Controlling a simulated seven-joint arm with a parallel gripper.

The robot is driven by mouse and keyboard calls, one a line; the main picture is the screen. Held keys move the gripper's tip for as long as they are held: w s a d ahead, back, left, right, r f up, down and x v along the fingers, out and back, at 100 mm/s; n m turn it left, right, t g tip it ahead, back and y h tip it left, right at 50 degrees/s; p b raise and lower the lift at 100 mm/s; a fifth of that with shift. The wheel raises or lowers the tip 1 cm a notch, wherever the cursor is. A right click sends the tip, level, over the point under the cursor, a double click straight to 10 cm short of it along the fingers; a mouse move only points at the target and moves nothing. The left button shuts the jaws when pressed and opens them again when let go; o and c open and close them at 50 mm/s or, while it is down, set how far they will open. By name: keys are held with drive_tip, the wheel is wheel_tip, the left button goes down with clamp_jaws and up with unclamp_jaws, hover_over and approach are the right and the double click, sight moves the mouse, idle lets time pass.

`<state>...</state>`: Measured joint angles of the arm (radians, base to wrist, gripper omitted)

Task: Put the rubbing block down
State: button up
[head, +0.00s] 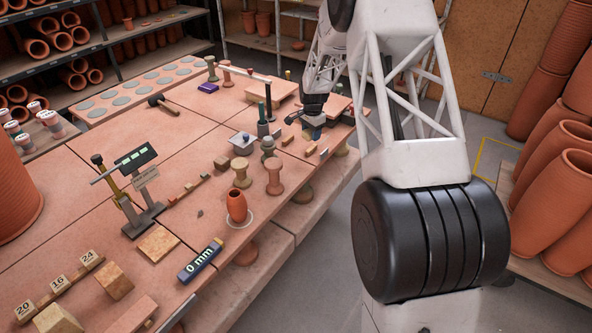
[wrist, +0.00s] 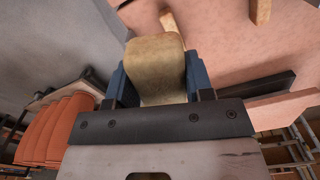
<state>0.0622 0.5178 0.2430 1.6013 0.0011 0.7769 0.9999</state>
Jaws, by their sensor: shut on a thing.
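The rubbing block, as I take it, is the tan, worn block (wrist: 157,72) between my fingers in the wrist view. Its near face is rounded at the top edge. My gripper (wrist: 160,85) has blue fingers, one on each side of the block, and is shut on it. In the head view my gripper (head: 313,131) is at the right edge of the terracotta-coloured table (head: 190,120), low over or at its surface. The block is too small and hidden there to make out. I cannot tell whether the block touches the table.
Small wooden pieces (head: 287,140) lie left of my gripper. Clay spools (head: 274,176), a grey box (head: 243,143) and a small red pot (head: 237,206) stand nearer. Large clay pots (head: 560,170) stand at the right, beyond an open floor gap.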

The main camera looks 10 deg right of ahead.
drive_tip(key=s+a+m, duration=0.1)
drive_tip(key=s+a, duration=0.6)
drive_tip(key=shift+a+r, duration=0.15)
drive_tip(key=shift+r, duration=0.1)
hover_over(296, 169)
drive_tip(key=shift+s+f, duration=0.1)
drive_tip(key=shift+f, duration=3.05)
drive_tip(key=shift+f, duration=0.1)
drive_tip(key=shift+f, duration=1.75)
drive_tip(key=shift+f, duration=0.1)
drive_tip(key=o, duration=1)
drive_tip(key=shift+c, duration=0.2)
wheel_tip(296, 169, up, 12)
